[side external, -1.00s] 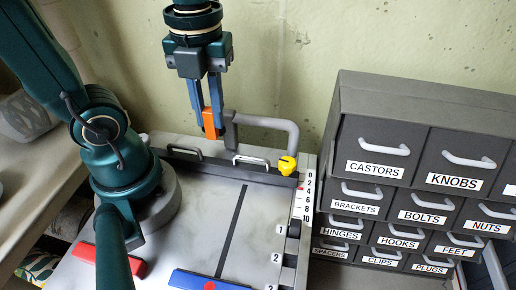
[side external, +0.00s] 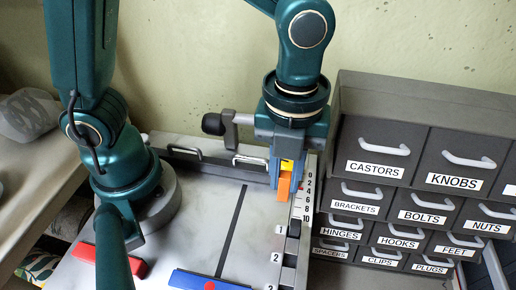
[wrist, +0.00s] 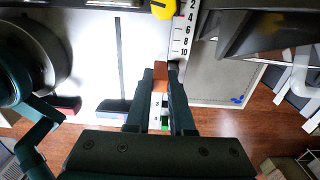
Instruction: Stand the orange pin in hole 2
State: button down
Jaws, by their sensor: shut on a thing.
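The orange pin (side external: 284,188) is held between the fingers of my gripper (side external: 282,178), above the right edge of the grey board (side external: 262,228). In the wrist view the pin (wrist: 160,76) sits between the two dark fingers, at their far ends. Labels 1 (side external: 280,229) and 2 (side external: 275,257) stand along the board's right side beside dark parts, nearer the camera than my gripper. I cannot make out the holes themselves. The pin appears above the board, not seated in anything.
A yellow knob (side external: 287,166) and a numbered scale (side external: 305,195) are close to my gripper. A red block (side external: 107,262) and a blue block (side external: 205,281) lie on the front of the board. Grey labelled drawers (side external: 418,170) stand at the right. The board's middle is clear.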

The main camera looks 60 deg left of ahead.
jog(key=s+d+f, duration=0.1)
jog(key=d, duration=0.1)
jog(key=s+d+f, duration=0.1)
jog(key=d+f, duration=0.1)
jog(key=s+d+f, duration=0.1)
jog(key=d+f, duration=0.1)
jog(key=d, duration=0.1)
jog(key=shift+s, duration=0.1)
jog(key=shift+f, duration=1.9)
jog(key=shift+f, duration=0.1)
